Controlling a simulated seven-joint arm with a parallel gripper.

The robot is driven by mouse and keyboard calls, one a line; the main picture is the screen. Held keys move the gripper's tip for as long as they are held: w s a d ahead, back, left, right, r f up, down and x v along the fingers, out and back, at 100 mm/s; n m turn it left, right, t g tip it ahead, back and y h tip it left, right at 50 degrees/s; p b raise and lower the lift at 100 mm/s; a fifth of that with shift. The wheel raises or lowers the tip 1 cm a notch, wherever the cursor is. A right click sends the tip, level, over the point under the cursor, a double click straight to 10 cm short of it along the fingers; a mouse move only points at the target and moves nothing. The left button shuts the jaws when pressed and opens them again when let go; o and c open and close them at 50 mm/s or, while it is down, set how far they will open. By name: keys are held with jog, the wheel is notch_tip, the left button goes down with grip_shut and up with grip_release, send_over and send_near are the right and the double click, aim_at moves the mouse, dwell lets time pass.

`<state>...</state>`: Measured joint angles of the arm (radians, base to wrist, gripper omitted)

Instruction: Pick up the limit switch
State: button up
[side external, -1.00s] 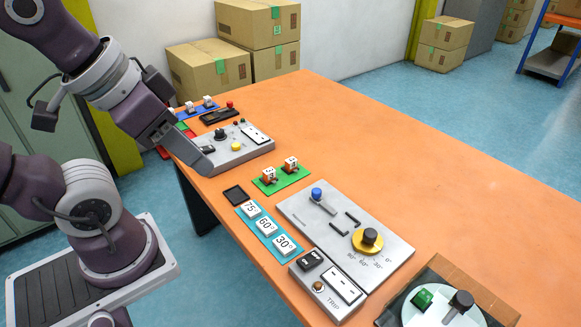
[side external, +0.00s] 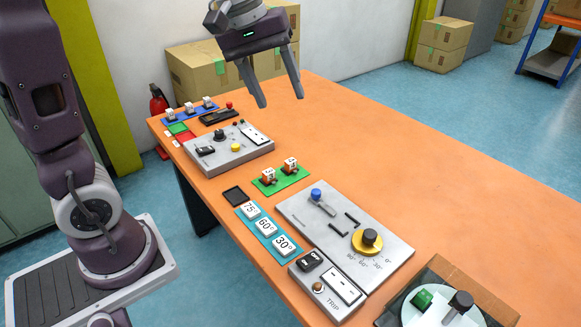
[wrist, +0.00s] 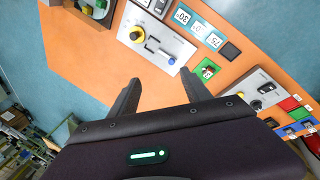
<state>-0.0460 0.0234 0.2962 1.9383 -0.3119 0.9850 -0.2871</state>
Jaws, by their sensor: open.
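Two small white-and-orange switch-like parts, one (side external: 268,175) on the left and one (side external: 290,164) on the right, stand on a green mat (side external: 284,182) in the middle of the table. They look most like limit switches, but I cannot tell which one is meant. In the wrist view the green mat (wrist: 207,70) shows just beyond the right finger, and its parts are small and unclear. My gripper (side external: 281,99) is open and empty, high above the table behind the mat. Its spread fingers also show in the wrist view (wrist: 160,77).
A grey gate panel (side external: 318,213) with a yellow dial (side external: 367,242) lies right of the mat. Angle cards on a teal strip (side external: 262,226) lie in front. A grey control box (side external: 228,150) and a blue mat (side external: 190,112) with small parts stand farther left. The table's far right is clear.

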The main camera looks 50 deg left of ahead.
jog(key=w+a+f+n+g, duration=0.1)
jog(key=w+a+f+n, duration=0.4)
jog(key=w+a+f, duration=0.45)
jog(key=n+g+y, duration=0.2)
jog(key=n, duration=0.2)
send_over(291, 160)
jog(key=f, duration=1.7)
jog(key=shift+w+d+f, duration=0.1)
jog(key=shift+d+f, duration=0.1)
jog(key=shift+d, duration=0.15)
jog(key=f, duration=0.8)
jog(key=shift+s+a+f, duration=0.2)
jog(key=shift+a+f, duration=0.1)
jog(key=shift+f, duration=0.05)
grip_shut()
